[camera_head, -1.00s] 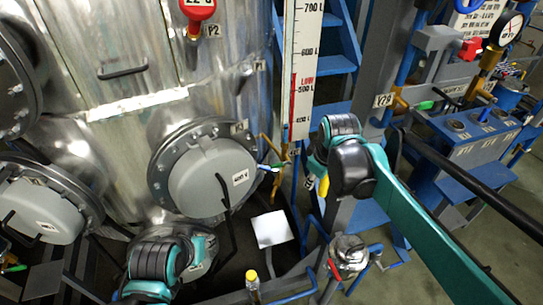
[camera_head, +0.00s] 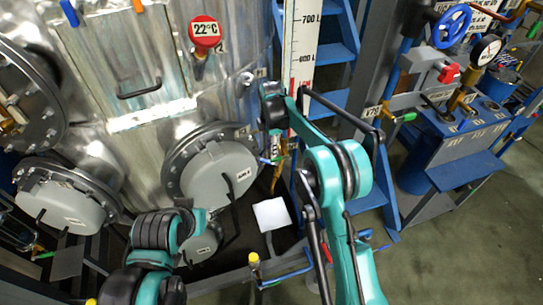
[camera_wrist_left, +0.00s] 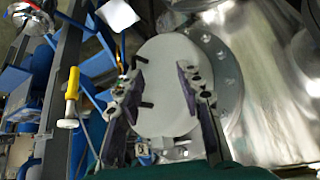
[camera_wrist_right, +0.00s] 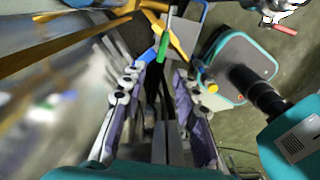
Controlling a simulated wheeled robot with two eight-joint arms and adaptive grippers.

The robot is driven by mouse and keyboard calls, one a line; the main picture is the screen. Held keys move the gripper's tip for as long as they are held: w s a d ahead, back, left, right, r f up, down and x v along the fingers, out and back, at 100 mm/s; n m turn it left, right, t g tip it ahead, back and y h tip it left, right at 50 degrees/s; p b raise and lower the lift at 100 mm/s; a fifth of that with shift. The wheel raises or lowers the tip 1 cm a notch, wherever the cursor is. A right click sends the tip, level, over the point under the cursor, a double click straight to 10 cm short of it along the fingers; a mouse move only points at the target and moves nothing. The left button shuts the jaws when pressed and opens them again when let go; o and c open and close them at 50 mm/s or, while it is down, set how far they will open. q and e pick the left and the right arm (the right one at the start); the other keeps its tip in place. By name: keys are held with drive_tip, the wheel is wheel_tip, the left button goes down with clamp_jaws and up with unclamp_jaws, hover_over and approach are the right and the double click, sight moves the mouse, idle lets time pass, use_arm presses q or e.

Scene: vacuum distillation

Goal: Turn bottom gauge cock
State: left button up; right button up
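The white level gauge board (camera_head: 303,45) stands upright beside the steel vessel. Below it are brass pipework (camera_head: 282,150) and a small blue-tipped handle (camera_head: 268,160), beside my right wrist. The right wrist view shows a green handle (camera_wrist_right: 163,46) at a yellow-brass fitting (camera_wrist_right: 176,36), just beyond my right gripper (camera_wrist_right: 160,80). I cannot tell for sure which handle is the bottom gauge cock. The right fingers are apart with nothing clearly between them. My left gripper (camera_wrist_left: 163,76) is open, before a round grey cover (camera_wrist_left: 172,60); its fingers are hidden in the head view.
A round hatch (camera_head: 215,172) bulges from the vessel left of the gauge. A red temperature gauge (camera_head: 205,31) is above it. Blue steps (camera_head: 330,50) stand behind the gauge. A yellow-topped post (camera_head: 254,262) rises near the front. Open floor (camera_head: 460,240) lies at right.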

sight(280, 159)
wheel_tip(280, 159, down, 6)
drive_tip(key=shift+r+b, duration=0.2)
drive_tip(key=shift+b, duration=0.2)
clamp_jaws()
